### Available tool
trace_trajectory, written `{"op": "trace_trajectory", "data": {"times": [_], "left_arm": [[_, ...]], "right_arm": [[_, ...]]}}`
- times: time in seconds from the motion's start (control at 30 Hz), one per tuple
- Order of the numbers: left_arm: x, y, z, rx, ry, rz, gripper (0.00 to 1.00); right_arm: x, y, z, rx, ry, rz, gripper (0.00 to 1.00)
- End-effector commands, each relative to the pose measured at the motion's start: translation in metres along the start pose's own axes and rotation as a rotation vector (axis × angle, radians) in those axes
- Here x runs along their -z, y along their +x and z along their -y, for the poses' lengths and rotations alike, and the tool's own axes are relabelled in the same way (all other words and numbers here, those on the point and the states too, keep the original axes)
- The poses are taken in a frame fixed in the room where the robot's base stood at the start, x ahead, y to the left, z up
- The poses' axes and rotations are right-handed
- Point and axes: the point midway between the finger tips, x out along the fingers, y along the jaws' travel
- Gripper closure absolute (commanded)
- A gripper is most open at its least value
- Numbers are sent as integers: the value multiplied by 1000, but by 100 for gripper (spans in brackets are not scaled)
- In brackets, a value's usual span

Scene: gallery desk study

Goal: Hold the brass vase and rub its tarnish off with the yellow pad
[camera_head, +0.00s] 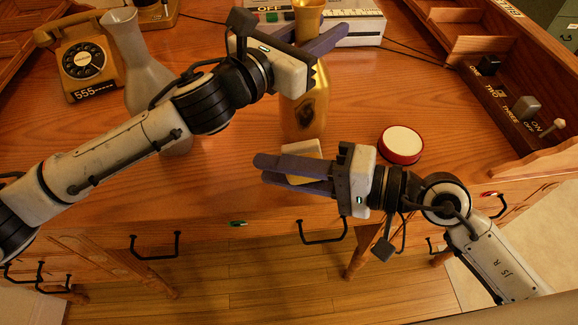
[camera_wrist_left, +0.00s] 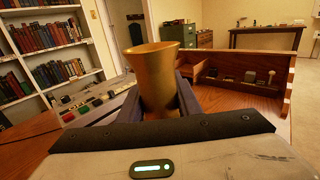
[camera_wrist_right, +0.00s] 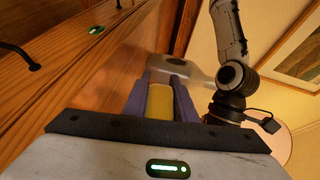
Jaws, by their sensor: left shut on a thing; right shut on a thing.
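The brass vase (camera_head: 303,126) stands on the desk in the middle of the head view, with a dark tarnish patch on its front. My left gripper (camera_head: 318,38) is shut around its neck; the flared mouth of the vase (camera_wrist_left: 160,75) fills the middle of the left wrist view. My right gripper (camera_head: 262,169) is shut on the yellow pad (camera_head: 303,150), in front of and below the vase. The pad (camera_wrist_right: 160,102) also shows between the fingers in the right wrist view. In the head view a small gap seems to separate pad and vase; exact contact is unclear.
A round red tin with a pale top (camera_head: 401,145) sits right of the vase. A grey vase (camera_head: 146,75) and a rotary telephone (camera_head: 84,60) stand at the left. A switch panel (camera_head: 518,105) lines the right side. The desk's front edge lies below my right gripper.

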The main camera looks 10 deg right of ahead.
Motion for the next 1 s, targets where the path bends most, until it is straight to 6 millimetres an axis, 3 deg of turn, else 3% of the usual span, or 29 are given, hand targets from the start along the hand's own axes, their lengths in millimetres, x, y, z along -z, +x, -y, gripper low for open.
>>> {"op": "trace_trajectory", "data": {"times": [0.5,1.0], "left_arm": [[0,0,0,-1,0,0,89],[0,0,0,-1,0,0,89]], "right_arm": [[45,18,0,-1,2,-1,98],[49,20,0,-1,2,-1,98]]}}
